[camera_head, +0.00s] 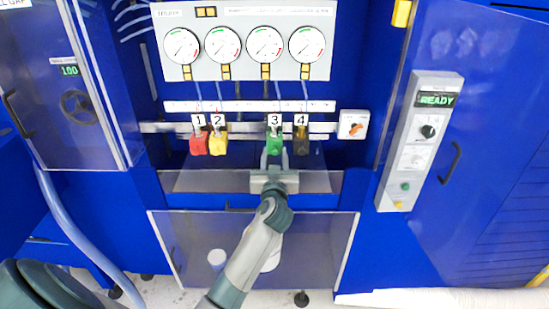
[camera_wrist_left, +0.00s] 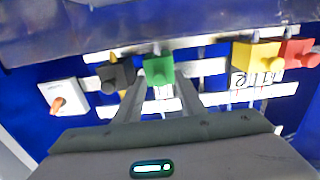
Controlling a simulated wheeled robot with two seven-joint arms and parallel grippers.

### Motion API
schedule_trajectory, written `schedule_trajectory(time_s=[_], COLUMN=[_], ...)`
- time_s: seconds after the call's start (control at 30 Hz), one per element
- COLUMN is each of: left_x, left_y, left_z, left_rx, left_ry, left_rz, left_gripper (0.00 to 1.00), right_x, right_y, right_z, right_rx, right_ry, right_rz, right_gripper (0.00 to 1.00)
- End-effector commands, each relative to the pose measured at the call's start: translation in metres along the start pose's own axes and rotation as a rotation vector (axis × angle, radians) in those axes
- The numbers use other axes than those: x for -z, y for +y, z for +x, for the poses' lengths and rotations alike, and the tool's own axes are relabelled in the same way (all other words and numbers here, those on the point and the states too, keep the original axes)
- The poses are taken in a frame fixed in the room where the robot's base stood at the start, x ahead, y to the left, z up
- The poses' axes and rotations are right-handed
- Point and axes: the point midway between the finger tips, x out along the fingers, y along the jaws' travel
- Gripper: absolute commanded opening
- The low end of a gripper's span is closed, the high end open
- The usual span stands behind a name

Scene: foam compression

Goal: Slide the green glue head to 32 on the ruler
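The green glue head (camera_head: 274,146), under label 3, sits on the horizontal rail right of the ruler's middle. The ruler (camera_head: 250,106) is a pale strip above the rail; its numbers are too small to read. My left gripper (camera_head: 274,158) reaches up to the green head from below. In the left wrist view, which is upside down, its fingers (camera_wrist_left: 160,84) stand apart, one on each side of the green head (camera_wrist_left: 158,70). The fingertips are close to its sides, and I see no clear grip. My right gripper is not in view.
The black head (camera_head: 302,146) sits close right of the green one. The yellow (camera_head: 218,146) and red (camera_head: 198,146) heads are further left, leaving free rail between yellow and green. A clear panel (camera_head: 210,181) lies below. A control box (camera_head: 420,140) reads READY.

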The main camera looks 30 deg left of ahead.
Motion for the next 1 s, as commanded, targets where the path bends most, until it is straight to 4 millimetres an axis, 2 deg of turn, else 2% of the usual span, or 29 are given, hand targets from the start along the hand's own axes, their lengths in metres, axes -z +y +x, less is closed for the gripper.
schedule_trajectory(time_s=[0.17,0.37,1.0], left_x=[-0.001,-0.003,-0.004], left_y=[0.0,0.0,0.001], left_z=[-0.004,-0.022,-0.143], left_rx=[0.0,0.0,0.0], left_ry=[0.0,-0.001,-0.001], left_rz=[-0.001,-0.002,-0.003], left_gripper=[0.36,0.36,0.36], right_x=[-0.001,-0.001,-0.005], right_y=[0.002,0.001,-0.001], right_z=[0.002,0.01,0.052], right_rx=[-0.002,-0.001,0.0], right_ry=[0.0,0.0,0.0], right_rz=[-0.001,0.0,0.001], right_gripper=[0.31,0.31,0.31])
